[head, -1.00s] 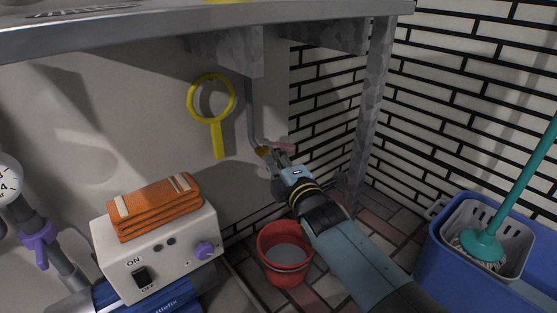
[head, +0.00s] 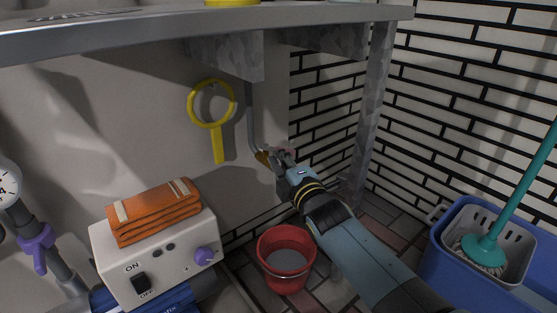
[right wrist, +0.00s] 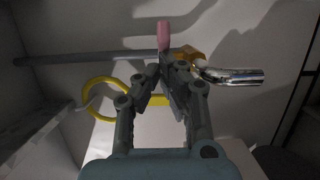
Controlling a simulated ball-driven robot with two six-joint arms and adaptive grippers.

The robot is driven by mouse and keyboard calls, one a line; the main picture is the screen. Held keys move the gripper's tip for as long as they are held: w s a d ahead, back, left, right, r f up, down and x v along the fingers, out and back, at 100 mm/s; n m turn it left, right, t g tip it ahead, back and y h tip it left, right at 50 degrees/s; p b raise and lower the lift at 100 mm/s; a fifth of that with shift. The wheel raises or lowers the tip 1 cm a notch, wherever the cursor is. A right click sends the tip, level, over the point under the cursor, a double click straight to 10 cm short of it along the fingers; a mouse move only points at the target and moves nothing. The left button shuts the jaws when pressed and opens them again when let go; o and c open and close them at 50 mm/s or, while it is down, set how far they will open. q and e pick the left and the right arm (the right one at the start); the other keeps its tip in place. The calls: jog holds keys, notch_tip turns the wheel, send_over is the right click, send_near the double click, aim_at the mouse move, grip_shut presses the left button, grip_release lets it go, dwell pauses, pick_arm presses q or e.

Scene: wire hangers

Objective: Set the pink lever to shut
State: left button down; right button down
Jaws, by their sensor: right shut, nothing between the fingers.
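The pink lever (right wrist: 163,35) stands up in the right wrist view, crosswise to the grey pipe (right wrist: 90,59), beside the brass valve body (right wrist: 188,54). A chrome spout (right wrist: 235,75) runs off to the right of the valve. In the head view the valve (head: 262,157) sits at the foot of the pipe under the counter, and my gripper hides most of the lever. My right gripper (right wrist: 164,75) is shut and empty, its fingertips at the lever's lower end; I cannot tell whether they touch it. It also shows in the head view (head: 279,160). My left gripper is out of view.
A red bucket (head: 286,259) stands below my right arm. A yellow ring-shaped handle (head: 218,140) hangs on the wall left of the pipe. A white switch box (head: 184,257) carries folded orange cloths (head: 153,209). A blue mop bucket (head: 449,262) stands right; the counter (head: 330,15) is overhead.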

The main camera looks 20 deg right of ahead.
aim_at(291, 154)
jog(key=shift+d, duration=0.25)
jog(key=shift+w+d, duration=0.35)
jog(key=shift+d, duration=0.3)
jog(key=shift+w+d, duration=0.3)
jog(key=shift+d, duration=0.4)
